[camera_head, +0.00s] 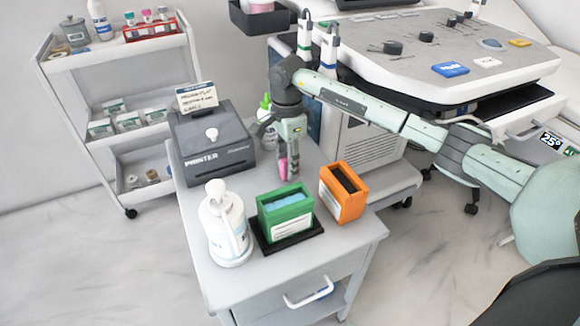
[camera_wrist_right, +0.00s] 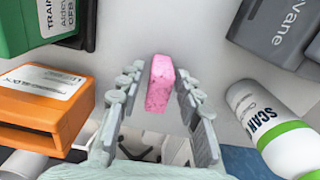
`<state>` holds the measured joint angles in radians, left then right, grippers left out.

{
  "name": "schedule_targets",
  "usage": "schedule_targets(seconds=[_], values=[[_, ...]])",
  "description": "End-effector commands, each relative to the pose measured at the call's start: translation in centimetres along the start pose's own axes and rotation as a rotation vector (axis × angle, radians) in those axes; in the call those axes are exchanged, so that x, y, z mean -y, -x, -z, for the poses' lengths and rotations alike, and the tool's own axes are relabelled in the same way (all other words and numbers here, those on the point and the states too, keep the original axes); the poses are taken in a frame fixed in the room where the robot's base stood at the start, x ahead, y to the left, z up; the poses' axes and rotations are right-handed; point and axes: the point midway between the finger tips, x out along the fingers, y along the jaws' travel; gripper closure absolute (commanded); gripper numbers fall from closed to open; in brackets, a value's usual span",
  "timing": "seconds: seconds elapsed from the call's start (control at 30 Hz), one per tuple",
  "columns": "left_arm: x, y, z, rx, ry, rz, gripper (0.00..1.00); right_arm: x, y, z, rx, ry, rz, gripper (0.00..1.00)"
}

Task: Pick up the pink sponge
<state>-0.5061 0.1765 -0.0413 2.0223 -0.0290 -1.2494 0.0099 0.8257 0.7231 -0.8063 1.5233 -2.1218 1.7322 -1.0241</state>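The pink sponge (camera_wrist_right: 160,84) stands as a small upright block between the two fingers of my right gripper (camera_wrist_right: 160,72) in the right wrist view. The fingers are spread, with a narrow gap showing on the sponge's left side; contact on its right side is hard to tell. In the head view my right gripper (camera_head: 289,176) points down over the cart top, with the sponge (camera_head: 283,168) at its fingers. The fingers partly hide the sponge there. My left gripper is not in view.
On the cart top (camera_head: 266,268) stand a green box (camera_head: 287,222), an orange box (camera_head: 342,195), a white pump bottle (camera_head: 222,225) and a dark printer (camera_head: 213,145). A white bottle with a green band (camera_wrist_right: 275,125) is close on the gripper's right in the wrist view.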

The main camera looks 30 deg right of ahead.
Motion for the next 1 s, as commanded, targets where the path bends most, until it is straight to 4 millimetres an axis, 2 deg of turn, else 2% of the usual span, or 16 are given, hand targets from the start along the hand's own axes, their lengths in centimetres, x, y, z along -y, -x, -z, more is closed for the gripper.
schedule_targets(seconds=[0.03,0.23,0.53,1.0], values=[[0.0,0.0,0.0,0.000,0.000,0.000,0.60,0.0,0.0,0.0,0.000,0.000,0.000,0.75],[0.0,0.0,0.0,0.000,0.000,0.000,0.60,0.0,0.0,0.0,0.000,0.000,0.000,1.00],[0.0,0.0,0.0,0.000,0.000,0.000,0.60,0.1,0.6,0.0,0.000,0.000,0.002,1.00],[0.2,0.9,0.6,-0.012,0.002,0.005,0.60,0.1,8.8,0.0,0.000,0.000,0.003,1.00]])
